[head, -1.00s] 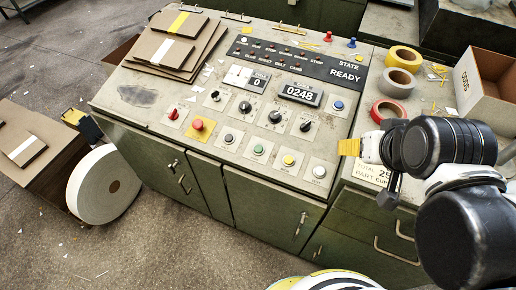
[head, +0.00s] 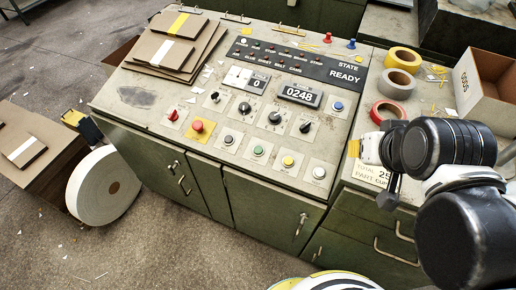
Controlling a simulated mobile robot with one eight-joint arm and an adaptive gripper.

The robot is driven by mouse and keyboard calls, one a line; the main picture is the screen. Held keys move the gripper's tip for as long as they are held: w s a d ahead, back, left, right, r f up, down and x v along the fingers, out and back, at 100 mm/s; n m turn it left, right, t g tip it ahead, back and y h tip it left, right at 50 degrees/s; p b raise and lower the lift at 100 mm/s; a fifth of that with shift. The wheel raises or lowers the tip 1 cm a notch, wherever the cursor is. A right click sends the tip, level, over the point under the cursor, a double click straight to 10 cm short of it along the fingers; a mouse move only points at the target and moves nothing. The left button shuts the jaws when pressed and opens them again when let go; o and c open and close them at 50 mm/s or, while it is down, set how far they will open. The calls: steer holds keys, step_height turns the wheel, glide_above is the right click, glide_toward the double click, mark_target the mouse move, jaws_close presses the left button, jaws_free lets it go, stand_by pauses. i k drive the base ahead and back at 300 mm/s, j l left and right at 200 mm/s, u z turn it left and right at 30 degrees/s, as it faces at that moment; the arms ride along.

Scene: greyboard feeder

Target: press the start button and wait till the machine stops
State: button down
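The control panel (head: 150,121) slopes on top of a green cabinet. Its front row holds a dark button (head: 228,139), a green button (head: 258,150), a yellow button (head: 288,160) and a white button (head: 319,172). Their labels are too small to read, so I cannot tell which is the start button. The display (head: 345,75) reads STATE READY, and the counter (head: 300,95) reads 0248. My gripper (head: 354,148), with yellow tips, is at the panel's right edge, right of the buttons and apart from them. Whether it is open is unclear.
A red mushroom button (head: 197,126) on a yellow plate, black knobs (head: 275,118) and a blue button (head: 338,106) are also on the panel. Tape rolls (head: 403,58) and a cardboard box (head: 488,85) stand right.

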mark_target(258, 150)
steer(key=k+j+u, duration=0.1)
steer(key=u, duration=0.25)
steer(key=k+j+u, duration=0.15)
steer(key=u, duration=0.2)
steer(key=k+j+u, duration=0.15)
steer(key=u, duration=0.2)
